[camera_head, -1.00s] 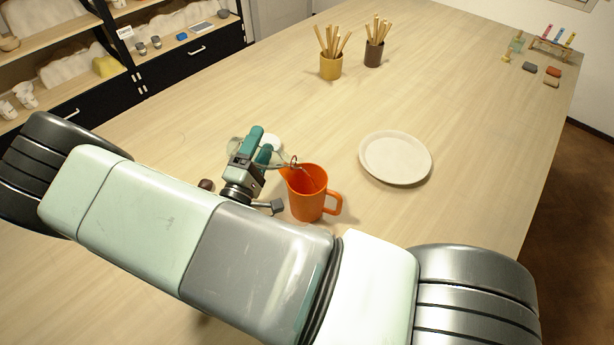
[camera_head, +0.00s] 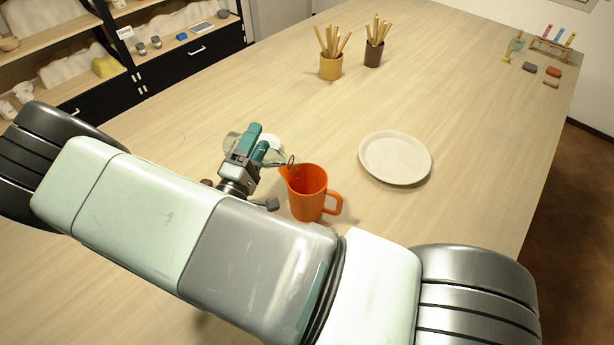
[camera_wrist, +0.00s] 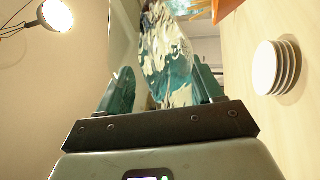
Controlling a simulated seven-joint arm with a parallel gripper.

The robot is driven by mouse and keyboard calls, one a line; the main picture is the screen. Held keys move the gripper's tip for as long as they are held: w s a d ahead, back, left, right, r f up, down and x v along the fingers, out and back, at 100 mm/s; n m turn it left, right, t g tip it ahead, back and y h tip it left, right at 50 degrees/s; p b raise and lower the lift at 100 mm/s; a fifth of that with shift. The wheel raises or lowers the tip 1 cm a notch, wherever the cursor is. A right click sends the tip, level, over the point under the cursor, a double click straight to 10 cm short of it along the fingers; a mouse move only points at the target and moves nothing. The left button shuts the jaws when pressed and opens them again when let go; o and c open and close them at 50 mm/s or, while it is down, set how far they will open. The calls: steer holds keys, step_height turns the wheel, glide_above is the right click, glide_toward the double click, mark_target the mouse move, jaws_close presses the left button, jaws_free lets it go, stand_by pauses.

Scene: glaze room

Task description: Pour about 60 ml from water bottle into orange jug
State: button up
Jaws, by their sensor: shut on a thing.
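The clear water bottle (camera_head: 279,159) is tilted close to level, its mouth by the spout side of the orange jug's rim. It fills the middle of the wrist view (camera_wrist: 168,58), with rippled water inside. My gripper (camera_head: 256,148) is shut on the bottle, its teal fingers on either side of the body; they also show in the wrist view (camera_wrist: 165,85). The orange jug (camera_head: 306,197) stands upright on the table, handle to the right. Only an edge of it shows at the top of the wrist view (camera_wrist: 226,7). I cannot make out the level in the jug.
A white plate (camera_head: 395,158) lies right of the jug. A yellow cup (camera_head: 331,68) and a dark cup (camera_head: 373,54) hold wooden sticks further back. Small blocks (camera_head: 541,70) lie far right.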

steer(key=shift+w+a+r+m+h, duration=0.1)
steer(key=shift+r+m+h, duration=0.3)
steer(key=shift+r+m, duration=0.6)
stand_by(1.2)
steer(key=f+n+y, duration=0.1)
steer(key=f+n, duration=0.2)
steer(key=shift+a, duration=0.2)
steer(key=shift+w+a+f+n+t+y, duration=0.15)
steer(key=shift+n+y, duration=0.1)
steer(key=shift+n, duration=0.3)
steer(key=shift+a+f+n+t+y, duration=0.15)
steer(key=shift+n+y, duration=0.1)
steer(key=shift+n, duration=0.3)
steer(key=shift+w+a+r+n, duration=0.1)
steer(key=shift+a+r+n, duration=0.05)
steer(key=shift+r+n, duration=0.5)
steer(key=shift+f+n+y, duration=0.4)
steer(key=shift+n, duration=0.05)
steer(key=shift+f, duration=0.1)
